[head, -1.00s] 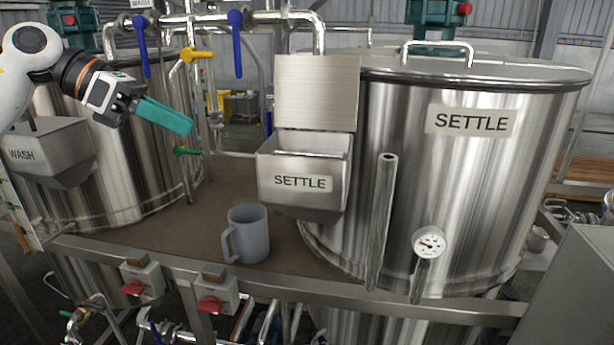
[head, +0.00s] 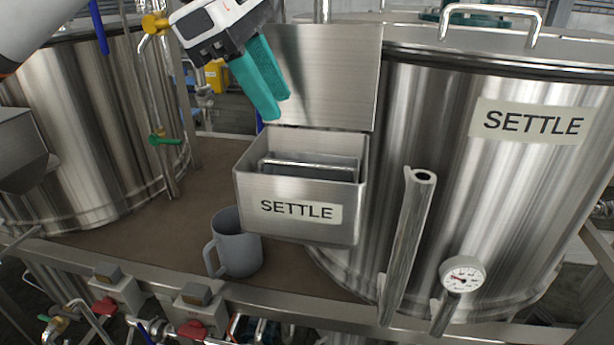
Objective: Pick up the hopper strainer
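The hopper strainer (head: 312,164) sits inside the open grey metal hopper (head: 256,192) labelled SETTLE. Only its upper part and a pale bar across its top show; the hopper's front wall hides the rest. My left gripper (head: 274,104) is in the air above the hopper's back left, in front of the raised lid, with its teal fingers pointing down and slightly right. It is apart from the strainer and holds nothing that I can see. The two fingers lie close together from this angle, so their opening is unclear. My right gripper is not in view.
The raised lid plate (head: 335,75) stands behind the hopper. The large SETTLE tank (head: 480,190) is at right, with an upright pipe (head: 408,240) in front. A grey mug (head: 237,245) stands on the brown deck (head: 150,245) at lower left. Another tank (head: 90,130) is at left.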

